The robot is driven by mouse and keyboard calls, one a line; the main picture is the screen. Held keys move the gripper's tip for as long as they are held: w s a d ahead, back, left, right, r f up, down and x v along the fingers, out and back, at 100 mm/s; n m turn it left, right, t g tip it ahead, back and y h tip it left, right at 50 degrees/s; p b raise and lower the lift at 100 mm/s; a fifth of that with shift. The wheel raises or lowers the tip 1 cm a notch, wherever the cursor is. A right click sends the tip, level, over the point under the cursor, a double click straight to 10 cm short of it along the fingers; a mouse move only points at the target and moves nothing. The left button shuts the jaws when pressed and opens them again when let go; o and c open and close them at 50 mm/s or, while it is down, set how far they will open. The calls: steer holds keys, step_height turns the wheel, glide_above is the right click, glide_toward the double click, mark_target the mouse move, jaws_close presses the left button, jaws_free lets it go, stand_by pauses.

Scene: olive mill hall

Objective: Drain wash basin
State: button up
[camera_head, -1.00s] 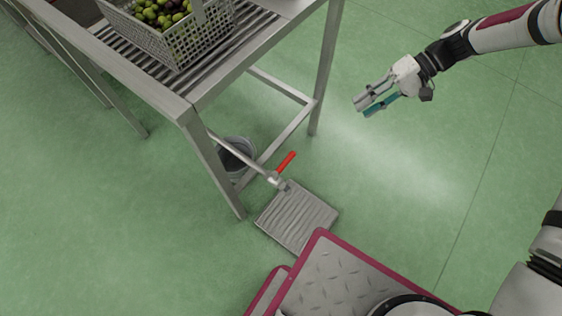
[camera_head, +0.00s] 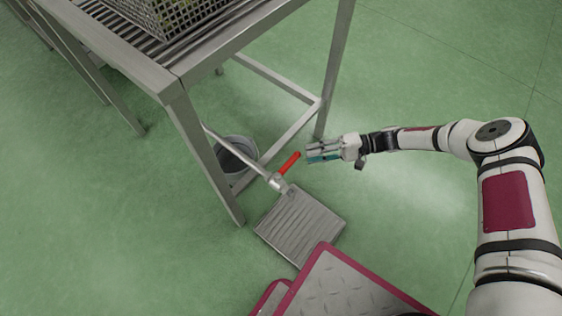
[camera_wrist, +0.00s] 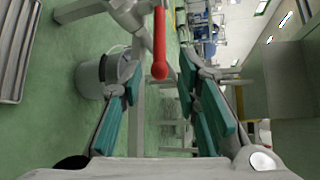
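A drain pipe (camera_head: 238,153) runs down from under the steel table and ends in a valve with a red lever handle (camera_head: 290,161). The handle sticks out up and to the right of the valve. In the wrist view the red handle (camera_wrist: 160,42) points toward the camera, in line with the gap between my fingers. My gripper (camera_head: 308,153) is open, with teal finger pads, just right of the handle's tip; in the wrist view my gripper (camera_wrist: 163,108) is empty.
A grey bucket (camera_head: 222,165) stands on the floor under the table, behind the pipe. A ribbed metal grate (camera_head: 300,228) lies on the floor below the valve. A mesh crate (camera_head: 170,12) sits on the table. Floor to the right is clear.

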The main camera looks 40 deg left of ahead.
mark_target(287, 165)
steer(key=b+x, duration=0.1)
steer(key=x, duration=1)
steer(key=shift+b, duration=0.35)
jaws_close()
